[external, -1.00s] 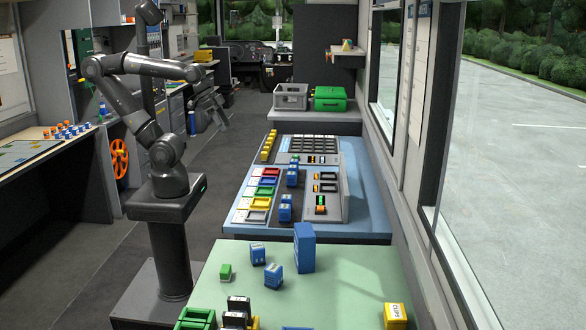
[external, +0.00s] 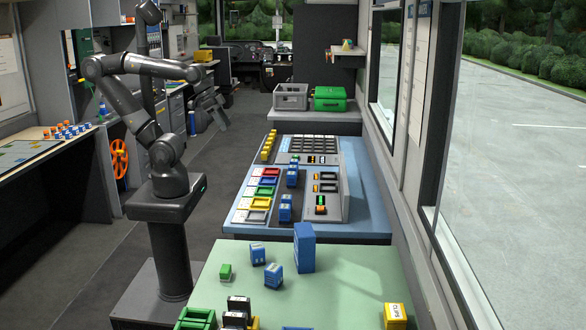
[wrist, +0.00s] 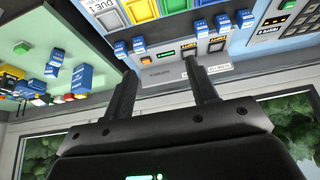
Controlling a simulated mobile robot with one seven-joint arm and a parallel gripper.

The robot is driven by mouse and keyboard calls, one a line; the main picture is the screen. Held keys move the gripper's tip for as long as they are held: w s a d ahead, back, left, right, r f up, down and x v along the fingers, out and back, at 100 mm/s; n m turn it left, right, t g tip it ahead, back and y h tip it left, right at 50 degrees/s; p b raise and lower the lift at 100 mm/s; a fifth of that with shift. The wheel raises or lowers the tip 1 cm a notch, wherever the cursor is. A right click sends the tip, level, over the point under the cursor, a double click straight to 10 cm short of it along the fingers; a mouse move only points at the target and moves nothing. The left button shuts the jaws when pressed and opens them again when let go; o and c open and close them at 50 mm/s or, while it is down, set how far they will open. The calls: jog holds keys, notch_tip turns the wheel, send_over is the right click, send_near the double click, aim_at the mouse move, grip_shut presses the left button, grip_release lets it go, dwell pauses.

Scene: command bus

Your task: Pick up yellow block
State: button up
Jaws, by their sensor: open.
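Several small yellow blocks (external: 267,146) stand in a row along the left edge of the blue console in the external view. A yellow box marked CLIPS (external: 395,315) sits at the front right of the green table. I cannot tell which of these is the task's yellow block. My gripper (wrist: 159,65) is open in the wrist view, with nothing between its two fingers. The console's switches and trays show beyond the fingers.
Blue blocks (external: 273,275) and a green block (external: 225,272) stand on the green table (external: 345,285). The blue console (external: 240,222) holds coloured trays and raised panels. Windows (external: 500,180) line the right side. The floor (external: 80,270) left of my base is clear.

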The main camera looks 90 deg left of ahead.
jog(key=w+a+n+y, duration=0.1)
jog(key=w+a+y, duration=0.2)
jog(key=w+a, duration=0.3)
jog(key=m+t+y, duration=0.1)
jog(key=t, duration=0.3)
send_over(264, 156)
notch_tip(264, 156, down, 16)
jog(key=s+f, duration=0.1)
jog(key=f, duration=0.1)
jog(key=s+a+f+t+h, duration=0.1)
jog(key=s+f, duration=0.1)
jog(key=s+a+f+h, duration=0.1)
jog(key=f, duration=0.1)
jog(key=shift+s+a+t, duration=0.25)
jog(key=shift+s+t, duration=0.1)
jog(key=shift+t, duration=0.05)
jog(key=s+f+t+h, duration=0.2)
jog(key=s+f, duration=0.1)
jog(key=s, duration=0.2)
jog(key=x, duration=0.7)
jog(key=d+x, duration=0.1)
jog(key=x, duration=0.2)
jog(key=shift+w+f, duration=0.15)
jog(key=shift+w, duration=0.05)
jog(key=c, duration=1.1)
